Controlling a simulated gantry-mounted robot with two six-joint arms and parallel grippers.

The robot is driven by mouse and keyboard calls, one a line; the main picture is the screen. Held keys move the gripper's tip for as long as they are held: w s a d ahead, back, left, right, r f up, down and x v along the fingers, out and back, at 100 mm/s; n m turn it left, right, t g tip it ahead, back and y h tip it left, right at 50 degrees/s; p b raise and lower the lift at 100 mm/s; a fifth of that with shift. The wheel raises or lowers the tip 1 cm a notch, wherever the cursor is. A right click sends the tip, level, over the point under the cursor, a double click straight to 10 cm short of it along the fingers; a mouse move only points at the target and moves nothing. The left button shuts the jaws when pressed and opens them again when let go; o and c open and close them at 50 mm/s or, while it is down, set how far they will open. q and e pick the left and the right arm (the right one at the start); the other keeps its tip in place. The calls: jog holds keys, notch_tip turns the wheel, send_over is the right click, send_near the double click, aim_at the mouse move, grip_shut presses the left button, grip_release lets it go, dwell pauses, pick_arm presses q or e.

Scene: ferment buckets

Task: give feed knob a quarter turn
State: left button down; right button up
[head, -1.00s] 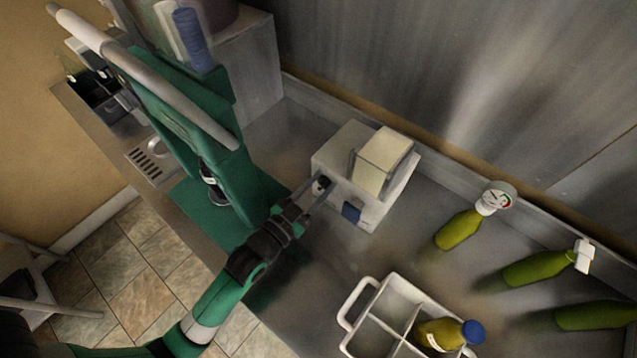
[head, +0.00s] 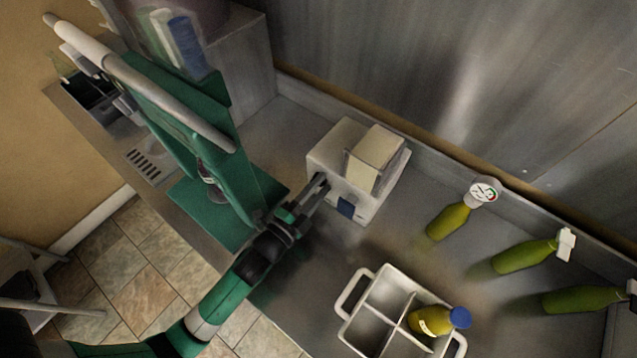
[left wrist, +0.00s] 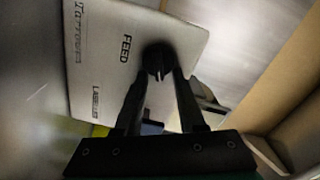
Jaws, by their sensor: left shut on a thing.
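The feed knob (left wrist: 156,60) is a dark round knob on a pale panel marked FEED in the left wrist view. The panel belongs to the white box-shaped machine (head: 330,150) on the counter in the head view. My left gripper (head: 320,186) reaches the machine's front face, and its fingers hide the knob there. In the left wrist view the left gripper (left wrist: 160,78) has its two fingertips shut on the knob, one on each side. My right gripper is not clearly in view.
A blue part (head: 346,206) sits low on the machine's front. A white divided carrier (head: 352,290) holds a yellow bottle with a blue cap (head: 432,320). A green stand (head: 190,130) rises close to the left of my arm.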

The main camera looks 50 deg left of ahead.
pick_arm(q)
jog(key=shift+f+m+p, duration=0.15)
jog(key=shift+f+m, duration=0.1)
jog(key=shift+m, duration=0.85)
jog(key=shift+f+m+p, duration=0.15)
jog(key=shift+f+m, duration=0.05)
jog(key=shift+m, duration=0.9)
jog(key=c, duration=0.5)
grip_release()
jog(key=shift+c, duration=0.2)
jog(key=s+d+b, duration=0.2)
jog(key=s+b, duration=0.2)
jog(key=s, duration=0.7)
jog(key=shift+s, duration=0.25)
